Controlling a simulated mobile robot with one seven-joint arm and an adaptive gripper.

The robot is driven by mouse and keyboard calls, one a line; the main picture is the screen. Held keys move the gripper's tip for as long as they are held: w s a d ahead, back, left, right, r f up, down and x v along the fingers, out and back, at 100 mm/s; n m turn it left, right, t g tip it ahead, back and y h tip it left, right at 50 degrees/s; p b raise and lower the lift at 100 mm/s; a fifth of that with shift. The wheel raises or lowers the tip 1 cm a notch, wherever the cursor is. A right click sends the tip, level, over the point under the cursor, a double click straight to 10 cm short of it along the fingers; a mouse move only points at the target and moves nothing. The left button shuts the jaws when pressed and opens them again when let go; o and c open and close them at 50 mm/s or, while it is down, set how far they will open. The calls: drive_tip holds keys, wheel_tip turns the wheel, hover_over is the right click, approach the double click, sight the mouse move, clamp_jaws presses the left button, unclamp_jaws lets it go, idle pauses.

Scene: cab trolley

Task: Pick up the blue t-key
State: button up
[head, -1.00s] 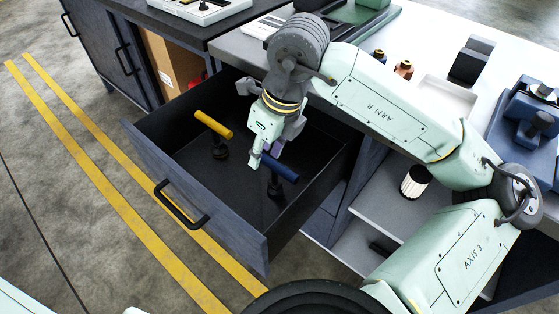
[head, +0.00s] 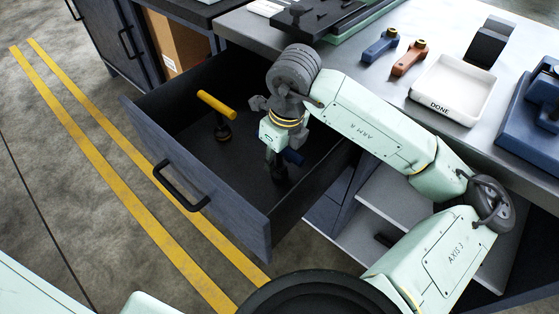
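The blue t-key (head: 292,157) stands in the open drawer (head: 190,203), toward its right side. Part of its blue crossbar shows to the right of my gripper, and its dark foot shows below. My gripper (head: 272,157) points down into the drawer, right at the blue t-key's crossbar, and hides its left part. The fingers are small and partly hidden, so I cannot tell whether they touch the key or how far apart they are. A yellow t-key (head: 217,105) stands apart, farther left in the drawer.
The drawer's walls surround my gripper, with bare floor around the keys. On the worktop to the right are a white tray marked DONE (head: 452,91), a blue-handled tool (head: 380,46), an orange-brown one (head: 409,58) and a black block (head: 489,42). A shelf (head: 385,205) lies below.

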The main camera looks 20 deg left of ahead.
drive_tip(key=shift+c, duration=0.3)
clamp_jaws()
idle(0.6)
